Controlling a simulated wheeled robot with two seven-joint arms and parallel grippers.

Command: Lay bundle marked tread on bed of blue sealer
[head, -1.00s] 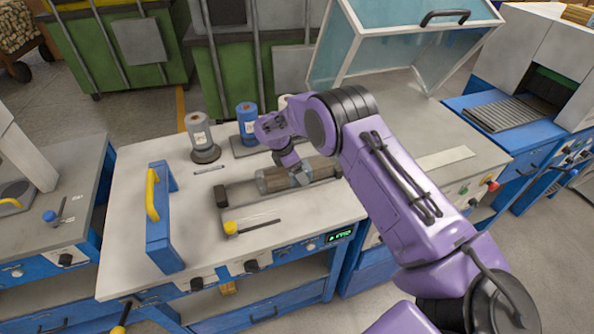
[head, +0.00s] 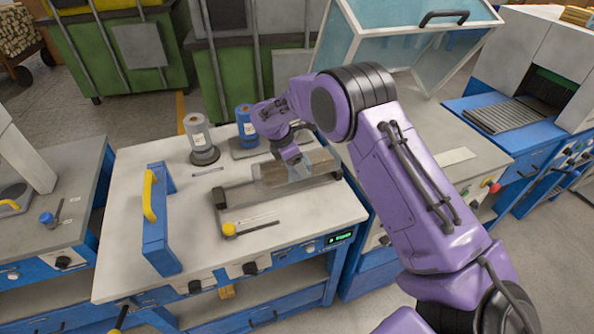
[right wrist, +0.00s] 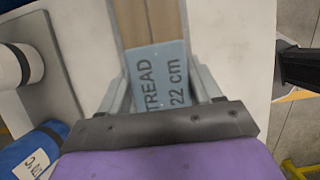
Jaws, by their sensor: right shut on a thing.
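The bundle (head: 268,172) of brown wood pieces has a pale blue label band, which reads TREAD 22 cm in the right wrist view (right wrist: 165,78). My right gripper (head: 297,168) is shut around the banded part, with a finger on each side. The bundle is over a long low grey bed (head: 270,203) with dark end blocks, on the blue-fronted sealer bench (head: 190,262). It looks just above or on the bed; I cannot tell if they touch. A blue upright arm with a yellow handle (head: 158,220) stands left of the bed. My left gripper is not in view.
A grey roll (head: 198,138) and a blue roll (head: 246,128) stand behind the bed. A clear-lidded hood (head: 400,60) stands back right. Bare bench top lies around the blue arm.

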